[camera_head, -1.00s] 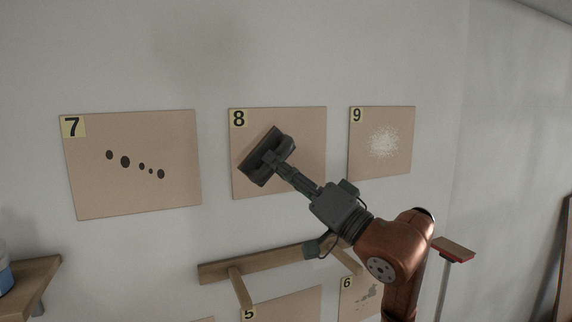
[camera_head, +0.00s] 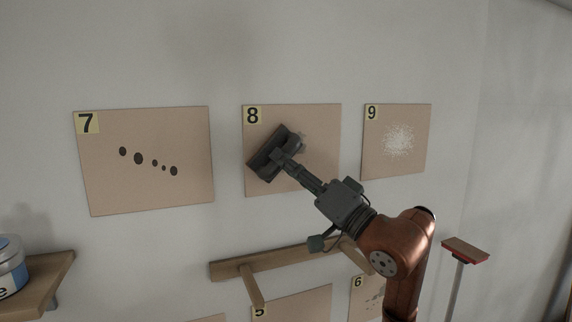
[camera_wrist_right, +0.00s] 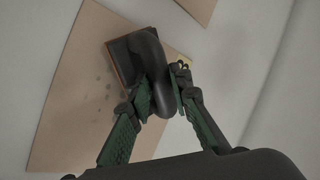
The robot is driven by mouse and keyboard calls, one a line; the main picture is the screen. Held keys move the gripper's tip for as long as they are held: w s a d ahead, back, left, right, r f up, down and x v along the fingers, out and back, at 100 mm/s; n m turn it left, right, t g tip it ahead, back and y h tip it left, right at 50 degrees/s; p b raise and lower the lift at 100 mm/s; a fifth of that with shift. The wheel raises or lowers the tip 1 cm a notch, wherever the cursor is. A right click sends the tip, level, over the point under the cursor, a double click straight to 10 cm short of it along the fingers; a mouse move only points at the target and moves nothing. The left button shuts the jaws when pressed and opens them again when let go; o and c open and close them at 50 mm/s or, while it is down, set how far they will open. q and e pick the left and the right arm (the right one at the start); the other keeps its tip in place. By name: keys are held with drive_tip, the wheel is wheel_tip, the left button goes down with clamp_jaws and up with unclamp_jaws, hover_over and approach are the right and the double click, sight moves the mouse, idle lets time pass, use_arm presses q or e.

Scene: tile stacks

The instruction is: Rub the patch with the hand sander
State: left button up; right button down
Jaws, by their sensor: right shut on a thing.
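The hand sander (camera_head: 268,150) is a dark block with a grip, held tilted in front of panel 8 (camera_head: 262,188) on the wall. My right gripper (camera_head: 287,160) is shut on its grip. In the right wrist view, the fingers (camera_wrist_right: 160,92) close on the sander's dark grip (camera_wrist_right: 150,62), and its flat block faces the panel (camera_wrist_right: 60,130). I cannot tell whether it touches. A faint grey patch (camera_head: 301,141) shows just right of the sander, partly hidden. Small grey spots (camera_wrist_right: 103,84) show on the panel in the right wrist view. My left gripper is out of view.
Panel 7 (camera_head: 110,185) with dark dots hangs to the left, panel 9 (camera_head: 398,172) with white speckle to the right. A wooden rail (camera_head: 232,268) lies below. A shelf (camera_head: 50,280) holds a tin (camera_head: 10,265) at lower left. A red-headed tool (camera_head: 465,250) stands right.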

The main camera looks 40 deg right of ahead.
drive_tip(key=shift+w+d, duration=0.15)
drive_tip(key=shift+w, duration=0.6)
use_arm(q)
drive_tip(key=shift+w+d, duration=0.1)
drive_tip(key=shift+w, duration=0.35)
use_arm(e)
drive_tip(key=shift+w+d, duration=0.15)
drive_tip(key=shift+w, duration=0.1)
drive_tip(key=shift+d, duration=0.1)
use_arm(q)
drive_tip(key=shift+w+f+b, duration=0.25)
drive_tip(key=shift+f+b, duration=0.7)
drive_tip(key=shift+b, duration=0.05)
use_arm(e)
drive_tip(key=shift+s+d, duration=0.25)
drive_tip(key=shift+d, duration=0.4)
drive_tip(key=shift+s+d, duration=0.2)
drive_tip(key=shift+d, duration=0.45)
drive_tip(key=shift+s+d, duration=0.25)
drive_tip(key=shift+d, duration=0.4)
